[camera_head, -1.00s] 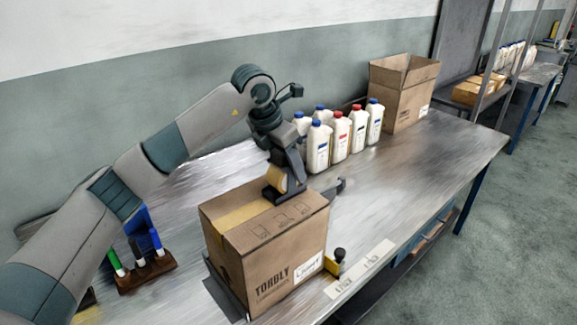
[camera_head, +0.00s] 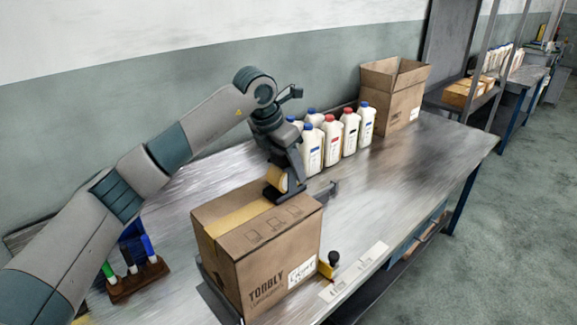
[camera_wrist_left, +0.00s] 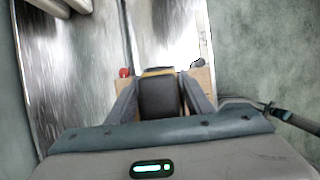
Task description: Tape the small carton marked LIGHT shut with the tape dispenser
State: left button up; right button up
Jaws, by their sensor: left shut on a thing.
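The small carton (camera_head: 245,262), marked TORBLY with a white label reading roughly "Light", stands closed on the near part of the bench. A strip of tan tape (camera_head: 235,219) runs along its top seam. My left gripper (camera_head: 284,172) is shut on the tape dispenser (camera_head: 277,181), whose tan roll shows at the far edge of the carton top. In the left wrist view the dark dispenser body (camera_wrist_left: 159,98) sits between the two fingers, with carton cardboard (camera_wrist_left: 204,84) beside it. The tape end is hidden. My right gripper is not in view.
A yellow stop with a black knob (camera_head: 330,263) stands at the carton's right side. A marker rack (camera_head: 138,281) is at left. Several white bottles (camera_head: 333,140) and an open carton (camera_head: 393,100) stand behind. The bench's right part (camera_head: 430,160) is clear.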

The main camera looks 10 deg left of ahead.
pick_arm(q)
jog(key=shift+d, duration=0.1)
jog(key=shift+w+d, duration=0.75)
jog(key=shift+w, duration=0.35)
jog(key=shift+r, duration=0.1)
jog(key=shift+r+p, duration=1.55)
jog(key=shift+r, duration=2.45)
jog(key=shift+s+f, duration=0.1)
jog(key=shift+f, duration=0.05)
